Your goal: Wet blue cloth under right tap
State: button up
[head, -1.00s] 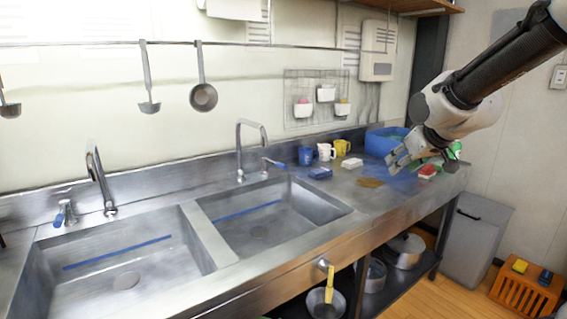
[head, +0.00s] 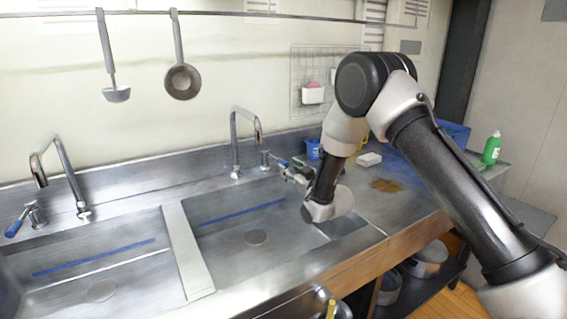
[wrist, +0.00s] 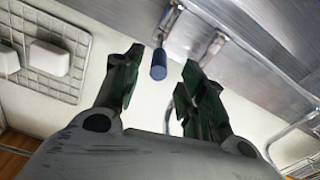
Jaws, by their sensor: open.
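The right tap (head: 234,140) is a tall chrome spout behind the right sink basin (head: 225,228). Its blue-ended lever (head: 281,162) is on its right. My gripper (head: 288,173) is at this lever, over the back edge of the basin. In the wrist view the blue lever handle (wrist: 159,66) shows between my two open fingertips, which are apart from it on both sides. I see no water at the spout. I cannot make out a blue cloth; my arm covers part of the counter right of the basin.
A left tap (head: 68,175) and left basin (head: 100,235) are on the left. A blue mug (head: 312,148), a white block (head: 368,159), a brown stain (head: 387,185) and a green bottle (head: 491,147) are on the right counter. A wire rack (wrist: 70,40) hangs on the wall.

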aim_at(283, 163)
jog(key=x, duration=0.6)
grip_shut()
